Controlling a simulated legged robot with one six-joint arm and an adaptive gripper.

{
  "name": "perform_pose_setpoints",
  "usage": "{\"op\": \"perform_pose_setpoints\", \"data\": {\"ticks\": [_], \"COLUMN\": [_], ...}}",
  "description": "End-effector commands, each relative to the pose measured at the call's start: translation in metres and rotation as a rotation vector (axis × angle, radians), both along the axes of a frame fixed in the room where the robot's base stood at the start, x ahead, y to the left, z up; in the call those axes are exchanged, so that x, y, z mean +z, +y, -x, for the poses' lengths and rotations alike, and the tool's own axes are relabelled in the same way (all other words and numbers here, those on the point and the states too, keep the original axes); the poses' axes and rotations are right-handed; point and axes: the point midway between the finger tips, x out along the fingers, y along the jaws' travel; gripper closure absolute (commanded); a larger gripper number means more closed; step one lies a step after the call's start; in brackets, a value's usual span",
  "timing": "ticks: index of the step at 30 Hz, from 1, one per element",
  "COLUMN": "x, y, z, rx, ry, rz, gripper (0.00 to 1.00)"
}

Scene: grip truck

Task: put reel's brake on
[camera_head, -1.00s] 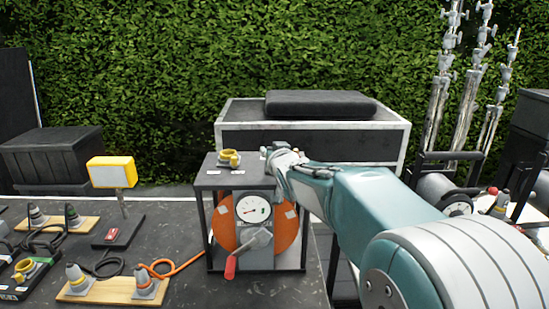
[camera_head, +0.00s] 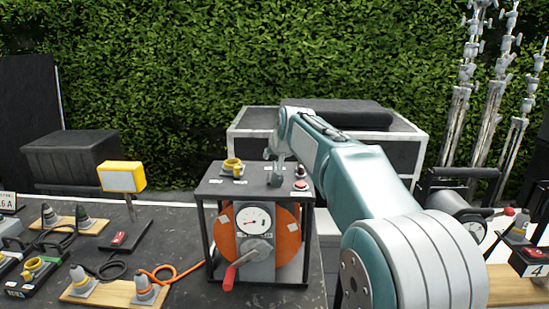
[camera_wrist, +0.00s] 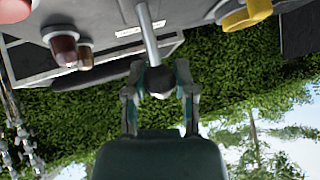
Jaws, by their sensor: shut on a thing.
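The reel (camera_head: 287,232) is an orange drum in a black frame on the dark table, with a round dial (camera_head: 254,220) and a grey crank with a red handle (camera_head: 230,278) on its front. My gripper (camera_head: 275,160) is above the frame's top plate, near its far edge. In the wrist view, my gripper (camera_wrist: 159,88) is shut on the black ball knob (camera_wrist: 160,76) of a lever. The lever's metal rod (camera_wrist: 148,38) runs from the knob to the top plate. The lever's base is hard to make out in the head view.
A yellow lamp (camera_head: 122,177) and several cable connectors stand to the left. A grey-black case (camera_head: 250,128) is behind, and metal stands (camera_head: 487,120) are at the right.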

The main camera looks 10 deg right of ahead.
Motion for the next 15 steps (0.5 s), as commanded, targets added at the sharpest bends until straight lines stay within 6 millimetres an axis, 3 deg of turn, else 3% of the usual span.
{"op": "perform_pose_setpoints", "data": {"ticks": [15], "x": [-0.005], "y": [-0.003], "z": [-0.013], "rx": [0.0], "ry": [0.264], "rz": [-0.053], "gripper": [1.0]}}
